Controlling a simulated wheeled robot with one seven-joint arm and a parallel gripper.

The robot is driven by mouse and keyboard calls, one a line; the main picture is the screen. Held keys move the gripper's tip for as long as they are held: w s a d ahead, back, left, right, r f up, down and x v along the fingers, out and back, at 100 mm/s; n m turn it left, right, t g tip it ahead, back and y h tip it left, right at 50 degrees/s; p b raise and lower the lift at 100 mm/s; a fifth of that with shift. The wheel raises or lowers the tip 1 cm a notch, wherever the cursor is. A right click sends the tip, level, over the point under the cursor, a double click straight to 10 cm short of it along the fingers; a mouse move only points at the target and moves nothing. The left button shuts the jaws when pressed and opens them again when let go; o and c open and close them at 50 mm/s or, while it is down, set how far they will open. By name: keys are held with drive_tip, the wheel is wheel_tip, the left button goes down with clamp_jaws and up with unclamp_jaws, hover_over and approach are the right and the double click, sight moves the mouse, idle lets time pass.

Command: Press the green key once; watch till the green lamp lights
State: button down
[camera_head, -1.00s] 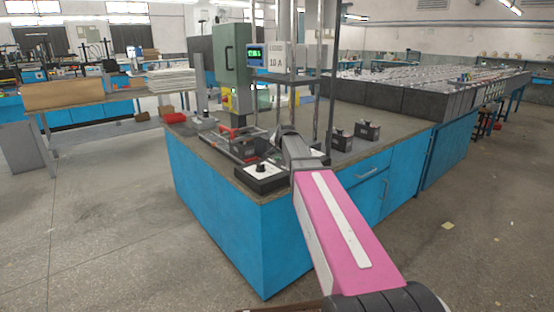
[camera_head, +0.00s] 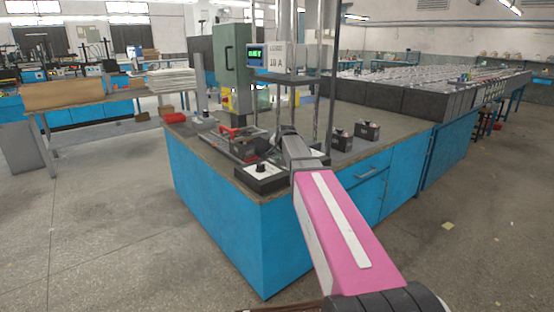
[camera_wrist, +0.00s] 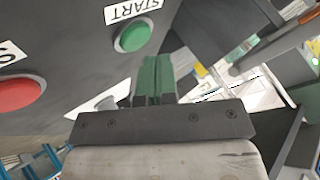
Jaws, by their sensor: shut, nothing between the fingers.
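The green key (camera_wrist: 132,36) is a round green button beside a white START label, at the top of the wrist view. It sits on a dark grey panel. The closed fingertips of my gripper (camera_wrist: 154,64) are just below and right of the key in this view. A gap shows between them in the picture, and I cannot tell the depth. Nothing is held. In the head view my forearm ends among the equipment at the bench corner, and the fingers and key cannot be made out. I cannot identify a green lamp in either view.
A red button (camera_wrist: 18,95) sits left of the green key. In the head view, a display unit (camera_head: 256,54) with green characters stands above the blue bench (camera_head: 230,218). Metal posts, a tall green box (camera_head: 233,65) and two dark batteries surround my arm's end.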

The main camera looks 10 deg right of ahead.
drive_tip(key=shift+f, duration=0.15)
drive_tip(key=shift+f, duration=0.25)
drive_tip(key=shift+f, duration=0.4)
idle(0.6)
drive_tip(key=shift+r, duration=0.8)
drive_tip(key=shift+r, duration=0.1)
drive_tip(key=shift+r, duration=2.4)
